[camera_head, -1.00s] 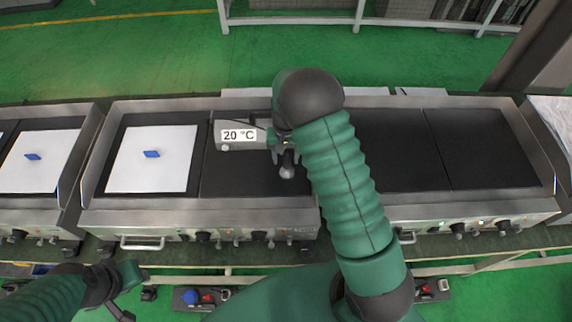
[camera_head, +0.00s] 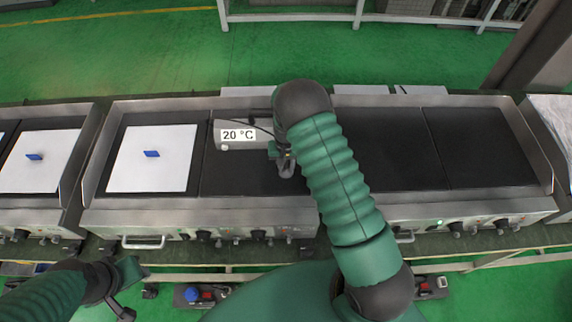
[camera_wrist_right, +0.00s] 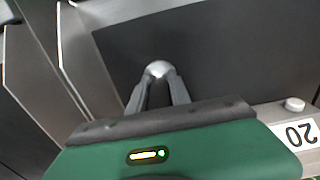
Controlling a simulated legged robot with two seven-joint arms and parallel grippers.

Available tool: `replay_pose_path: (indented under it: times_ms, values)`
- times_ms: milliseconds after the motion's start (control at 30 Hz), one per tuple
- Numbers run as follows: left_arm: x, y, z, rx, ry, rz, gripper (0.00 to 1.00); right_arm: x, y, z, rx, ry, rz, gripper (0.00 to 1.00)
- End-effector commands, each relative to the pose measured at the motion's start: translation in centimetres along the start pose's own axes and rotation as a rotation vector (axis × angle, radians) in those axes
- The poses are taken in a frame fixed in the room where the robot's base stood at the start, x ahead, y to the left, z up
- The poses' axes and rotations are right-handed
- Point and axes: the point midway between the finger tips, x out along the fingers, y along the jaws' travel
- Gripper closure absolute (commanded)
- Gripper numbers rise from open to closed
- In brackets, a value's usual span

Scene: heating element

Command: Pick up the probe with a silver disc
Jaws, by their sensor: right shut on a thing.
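The probe's silver disc (camera_wrist_right: 158,69) shows as a bright round end between my right fingertips in the right wrist view. My right gripper (camera_wrist_right: 159,88) is shut on the probe over a dark griddle plate. In the head view my right gripper (camera_head: 286,165) is beside the grey box with the 20 °C display (camera_head: 238,134). The arm hides much of the probe there. The same box shows upside down at the right of the wrist view (camera_wrist_right: 297,135). My left gripper (camera_head: 128,290) is low at the left, away from the griddles; its jaws are unclear.
A white plate with a blue handle (camera_head: 151,154) lies on the griddle left of the box. Another white plate (camera_head: 40,165) lies further left. The dark griddle surface (camera_head: 470,150) at the right is clear. Steel griddle walls (camera_head: 92,150) stand up at the sides.

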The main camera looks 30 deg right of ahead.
Motion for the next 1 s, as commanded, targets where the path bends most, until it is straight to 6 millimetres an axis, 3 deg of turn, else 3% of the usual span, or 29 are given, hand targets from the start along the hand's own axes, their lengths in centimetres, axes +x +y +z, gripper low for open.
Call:
replay_pose_path:
  times_ms: [67, 533, 800, 1000]
  values:
    - [0.0, 0.0, 0.0, 0.0, 0.0, 0.0, 0.64, 0.0, 0.0, 0.0, 0.0, 0.0, 0.0, 1.0]
    - [0.1, 0.0, 0.0, 0.0, 0.0, 0.0, 0.64, -0.2, 0.0, 0.0, 0.0, 0.001, 0.0, 1.0]
    - [1.0, 0.0, 0.2, 0.0, 0.0, 0.0, 0.64, -3.3, 0.0, -0.1, 0.0, 0.004, -0.001, 1.0]
    - [1.7, 0.0, 0.4, 0.0, 0.0, 0.0, 0.64, -3.8, -0.8, 4.1, -0.003, 0.0, 0.0, 1.0]
